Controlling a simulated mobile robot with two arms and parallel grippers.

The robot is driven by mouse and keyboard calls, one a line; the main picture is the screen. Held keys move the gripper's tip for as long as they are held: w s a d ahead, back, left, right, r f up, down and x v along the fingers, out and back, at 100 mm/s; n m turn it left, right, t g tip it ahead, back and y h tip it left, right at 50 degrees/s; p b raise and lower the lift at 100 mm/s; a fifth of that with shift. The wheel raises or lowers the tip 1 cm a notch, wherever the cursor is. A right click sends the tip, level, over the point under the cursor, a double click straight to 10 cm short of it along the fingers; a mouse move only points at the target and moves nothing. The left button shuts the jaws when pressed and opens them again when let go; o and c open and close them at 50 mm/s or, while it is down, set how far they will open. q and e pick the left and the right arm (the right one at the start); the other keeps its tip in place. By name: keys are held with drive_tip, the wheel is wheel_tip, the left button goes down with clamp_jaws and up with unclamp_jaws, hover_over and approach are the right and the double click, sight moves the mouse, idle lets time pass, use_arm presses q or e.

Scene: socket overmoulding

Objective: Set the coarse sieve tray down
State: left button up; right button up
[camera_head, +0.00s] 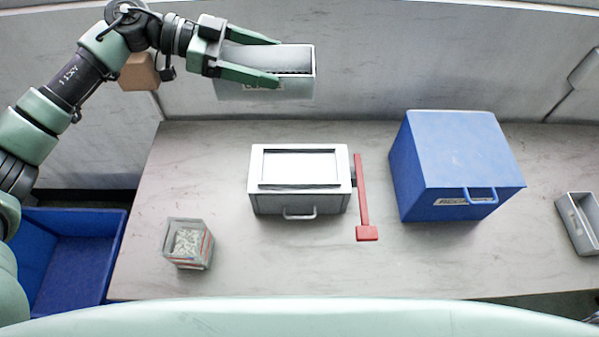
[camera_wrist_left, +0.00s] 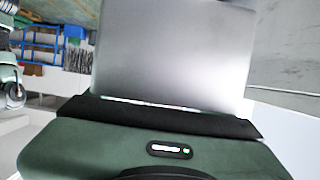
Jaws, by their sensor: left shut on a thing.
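The coarse sieve tray (camera_head: 305,88) is a grey rectangular tray with a dark inside and a label on its front. My left gripper (camera_head: 277,60) is shut on it and holds it up behind the table's far edge, high in the head view. In the left wrist view a plain grey metal face of the tray (camera_wrist_left: 175,55) fills the middle, close against the gripper's dark pad. The tray's underside is hidden. My right gripper is not in view.
On the table (camera_head: 210,278) stand a grey box with a white top (camera_head: 300,199), a red lever (camera_head: 363,200), a blue box with a handle (camera_head: 460,150), a small container of pale pieces (camera_head: 189,245) and a grey tray (camera_head: 580,222). A blue bin (camera_head: 75,250) is at left.

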sight(300, 93)
use_arm(q)
drive_tip(key=d+f+b, duration=0.1)
drive_tip(key=b, duration=0.2)
drive_tip(key=s+d+f+b, duration=0.1)
drive_tip(key=d+f+b, duration=0.1)
drive_tip(key=s+d+f+b, duration=0.1)
drive_tip(key=d+f+b, duration=0.1)
drive_tip(key=b, duration=0.1)
drive_tip(key=shift+d+f+b, duration=0.1)
drive_tip(key=shift+d+b, duration=0.15)
drive_tip(key=shift+b, duration=0.05)
drive_tip(key=shift+s+d+f+b, duration=0.15)
drive_tip(key=shift+d+f+b, duration=0.05)
drive_tip(key=shift+d+b, duration=0.25)
drive_tip(key=shift+f, duration=9.8)
drive_tip(key=shift+f, duration=0.1)
drive_tip(key=o, duration=1.4)
